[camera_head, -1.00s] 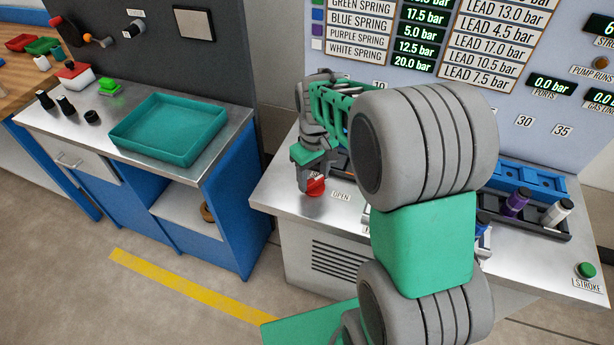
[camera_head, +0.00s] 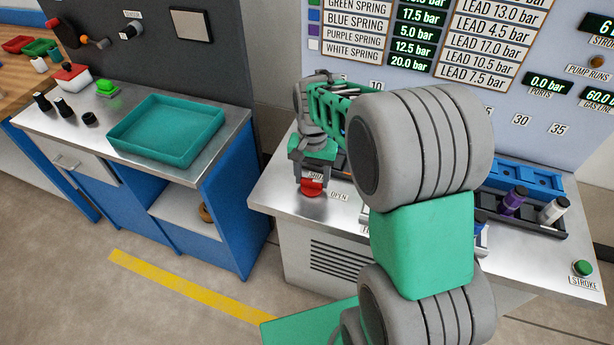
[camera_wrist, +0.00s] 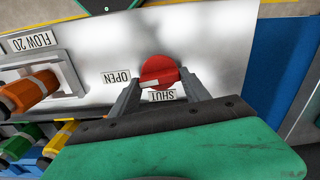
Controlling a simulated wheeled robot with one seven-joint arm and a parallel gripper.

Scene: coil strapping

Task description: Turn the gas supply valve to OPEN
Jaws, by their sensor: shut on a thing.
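The gas supply valve is a red round knob (camera_head: 312,188) on the metal bench top, with an OPEN label (camera_head: 340,197) beside it. In the wrist view the red knob (camera_wrist: 163,68) sits between the fingertips of my gripper (camera_wrist: 160,80), which is shut on it. The white mark on the knob (camera_wrist: 150,83) points left, toward the OPEN label (camera_wrist: 117,78). The SHUT label (camera_wrist: 162,96) lies between the fingers, nearer my palm. In the head view my gripper (camera_head: 311,178) stands over the knob and partly hides it.
The GAS LINE display (camera_head: 599,97) reads about 60.0, cut by the picture edge. The PORTS display (camera_head: 547,85) reads 0.0 bar. A blue rack and a dark tray (camera_head: 535,222) with coloured cylinders stand to the right. A green tray (camera_head: 168,130) is on the left bench.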

